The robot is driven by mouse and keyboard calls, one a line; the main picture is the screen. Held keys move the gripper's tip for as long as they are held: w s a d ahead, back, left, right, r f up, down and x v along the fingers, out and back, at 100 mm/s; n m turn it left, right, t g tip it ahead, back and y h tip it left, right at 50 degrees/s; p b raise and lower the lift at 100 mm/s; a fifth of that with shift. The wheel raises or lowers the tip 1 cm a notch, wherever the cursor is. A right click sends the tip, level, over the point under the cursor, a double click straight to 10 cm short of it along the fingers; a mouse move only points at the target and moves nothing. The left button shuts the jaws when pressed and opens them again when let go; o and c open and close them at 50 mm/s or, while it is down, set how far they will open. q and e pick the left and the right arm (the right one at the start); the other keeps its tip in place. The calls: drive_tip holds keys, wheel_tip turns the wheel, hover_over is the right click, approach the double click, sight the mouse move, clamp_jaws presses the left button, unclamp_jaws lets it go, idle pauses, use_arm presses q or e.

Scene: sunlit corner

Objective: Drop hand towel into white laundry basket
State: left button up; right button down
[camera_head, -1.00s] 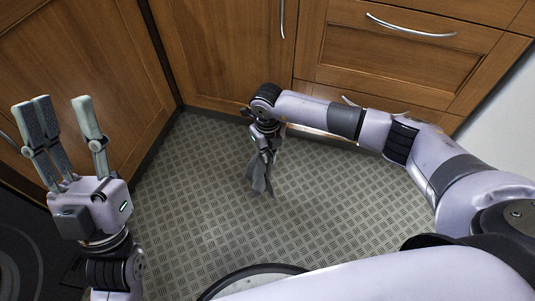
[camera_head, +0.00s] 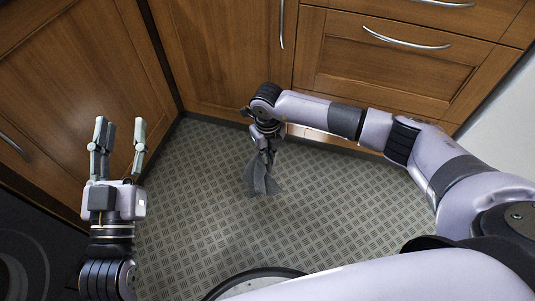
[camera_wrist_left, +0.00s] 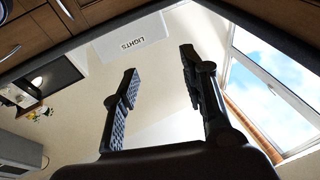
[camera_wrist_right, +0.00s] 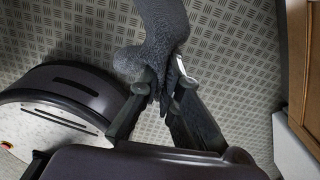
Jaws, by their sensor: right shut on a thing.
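The grey hand towel (camera_head: 262,180) hangs bunched from my right gripper (camera_head: 264,146), above the floor in front of the cabinets. In the right wrist view, the towel (camera_wrist_right: 165,30) is pinched between the fingertips of my right gripper (camera_wrist_right: 163,88). My left gripper (camera_head: 120,122) is open and empty at the left, its fingers pointing up and away. The left wrist view shows its fingers apart (camera_wrist_left: 160,62). The head view shows no basket.
Wooden cabinets (camera_head: 215,50) and drawers (camera_head: 400,65) with metal handles line the back and left. A dark round-doored appliance (camera_head: 30,245) is at lower left. The patterned floor (camera_head: 190,195) is clear in the middle. A window (camera_wrist_left: 275,90) shows in the left wrist view.

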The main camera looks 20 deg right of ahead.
use_arm(q)
drive_tip(key=s+a+f+g+y+p, duration=0.2)
drive_tip(key=f+g, duration=0.3)
drive_tip(key=f, duration=0.2)
drive_tip(key=s+a+f+g+y+p, duration=0.1)
drive_tip(key=s+f+g+p, duration=0.1)
drive_tip(key=f+g, duration=0.45)
drive_tip(key=s+a+f+g+y+p, duration=0.1)
drive_tip(key=s+a+f+g+p, duration=0.15)
drive_tip(key=s, duration=0.35)
drive_tip(key=s+a+f+g+y+p, duration=0.1)
drive_tip(key=s+a+f+g+p, duration=0.2)
drive_tip(key=s, duration=0.4)
wheel_tip(320, 180, down, 17)
drive_tip(key=d+g+p, duration=0.1)
drive_tip(key=p, duration=0.3)
drive_tip(key=s+a+f+g+p, duration=0.1)
drive_tip(key=s+f+p, duration=0.3)
drive_tip(key=s+f, duration=0.7)
drive_tip(key=shift+a+f+g, duration=0.15)
drive_tip(key=shift+f+g, duration=0.15)
drive_tip(key=shift+f, duration=0.4)
use_arm(e)
wheel_tip(320, 180, up, 24)
drive_tip(key=shift+f, duration=0.2)
